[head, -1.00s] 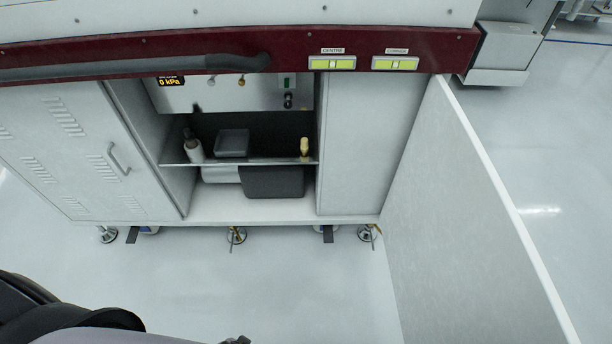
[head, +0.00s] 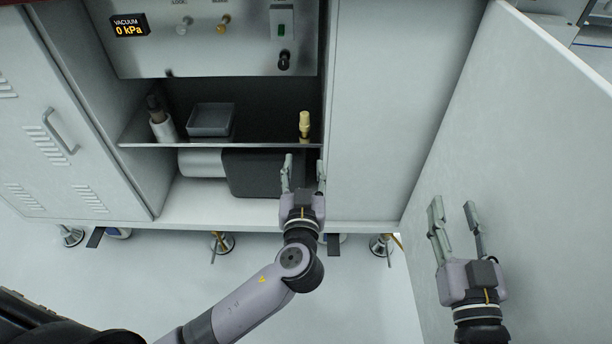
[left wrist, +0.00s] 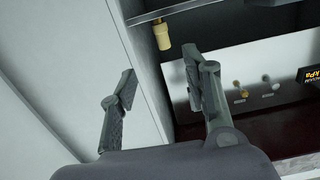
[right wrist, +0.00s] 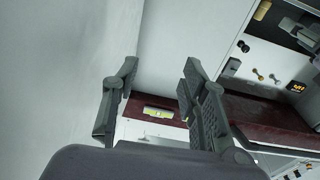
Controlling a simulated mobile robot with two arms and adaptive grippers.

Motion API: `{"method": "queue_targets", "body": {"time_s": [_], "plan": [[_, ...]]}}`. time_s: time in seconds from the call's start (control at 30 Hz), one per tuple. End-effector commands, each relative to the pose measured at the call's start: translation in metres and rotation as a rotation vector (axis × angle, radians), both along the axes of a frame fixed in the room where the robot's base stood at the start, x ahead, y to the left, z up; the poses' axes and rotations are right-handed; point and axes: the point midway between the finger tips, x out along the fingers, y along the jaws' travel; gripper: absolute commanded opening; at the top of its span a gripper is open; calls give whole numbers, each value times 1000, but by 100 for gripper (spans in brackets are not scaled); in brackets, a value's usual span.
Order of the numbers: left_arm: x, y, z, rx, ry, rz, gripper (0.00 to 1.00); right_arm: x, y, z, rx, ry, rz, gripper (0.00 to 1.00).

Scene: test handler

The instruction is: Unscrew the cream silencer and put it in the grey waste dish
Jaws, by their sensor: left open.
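The cream silencer (head: 305,122) stands upright at the right end of the shelf in the open cabinet. It also shows at the top of the left wrist view (left wrist: 162,36) and the right wrist view (right wrist: 262,10). The grey waste dish (head: 211,133) sits on the same shelf, left of the silencer. My left gripper (head: 304,170) is open and empty, in front of and below the silencer, apart from it in the picture. My right gripper (head: 454,210) is open and empty, in front of the open door. What holds the silencer's base is too small to tell.
A white cylinder with a dark top (head: 162,124) stands left of the dish. The shelf's front edge (head: 180,146) lies above a dark rounded unit (head: 258,172). A panel (head: 240,50) with knobs hangs above. The open door (head: 530,150) bounds the right side.

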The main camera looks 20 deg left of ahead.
Motion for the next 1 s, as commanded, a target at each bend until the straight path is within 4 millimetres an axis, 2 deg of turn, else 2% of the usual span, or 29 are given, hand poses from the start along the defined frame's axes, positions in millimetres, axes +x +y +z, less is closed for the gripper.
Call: {"method": "queue_targets", "body": {"time_s": [0.13,0.27,0.57,1.0], "plan": [[-2,1,15,-28,-58,12,44,-7,-1,16,12,-45,1,40],[7,4,17,-27,-62,14,44,-7,-1,21,16,-60,2,40],[61,20,16,-25,-60,14,44,-10,1,37,40,-154,7,40],[140,43,15,-26,-58,13,44,-26,3,81,112,-408,23,40]]}}
